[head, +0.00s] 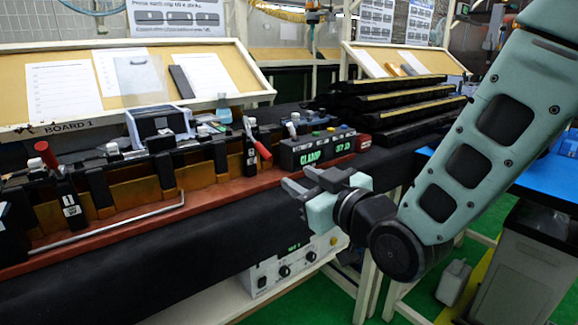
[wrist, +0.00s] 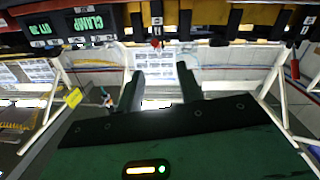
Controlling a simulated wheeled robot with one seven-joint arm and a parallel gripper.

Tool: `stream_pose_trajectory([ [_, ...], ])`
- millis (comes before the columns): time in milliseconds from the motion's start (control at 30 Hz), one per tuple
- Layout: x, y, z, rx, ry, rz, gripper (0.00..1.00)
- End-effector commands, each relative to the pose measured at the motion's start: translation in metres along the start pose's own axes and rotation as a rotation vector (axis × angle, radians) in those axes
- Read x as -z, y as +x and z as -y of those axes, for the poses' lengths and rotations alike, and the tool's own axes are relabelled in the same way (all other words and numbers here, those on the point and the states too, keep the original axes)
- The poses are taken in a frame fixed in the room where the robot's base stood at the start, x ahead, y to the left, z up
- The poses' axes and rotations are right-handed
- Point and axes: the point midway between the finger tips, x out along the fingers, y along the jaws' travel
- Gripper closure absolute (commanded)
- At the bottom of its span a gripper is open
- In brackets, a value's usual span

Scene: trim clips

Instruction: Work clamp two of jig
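The jig (head: 120,212) is a long red base with black posts and yellow-brown parts, running along the black-covered bench. A clamp with a red handle (head: 262,146) stands near its right end, handle tilted. Another clamp with a red knob (head: 48,158) stands further left. Their number labels are too small to read surely. My gripper (head: 298,188) is in front of the jig's right end, apart from it, open and empty. In the wrist view my gripper (wrist: 160,85) shows two spread fingers with nothing between; red handles (wrist: 295,68) show near the jig at the top.
A black control box (head: 316,150) with green lettering "CLAMP" sits at the jig's right end. A bent metal rod (head: 120,232) runs along the jig's front. Stacked black trim strips (head: 395,100) lie behind right. A white box with knobs (head: 290,268) sits below the bench.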

Motion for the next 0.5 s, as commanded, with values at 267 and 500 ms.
stream_pose_trajectory([
  [267,0.002,0.021,-0.002,-0.011,-0.006,-0.034,0.63],
  [500,0.004,0.069,-0.003,-0.011,-0.006,-0.034,0.63],
])
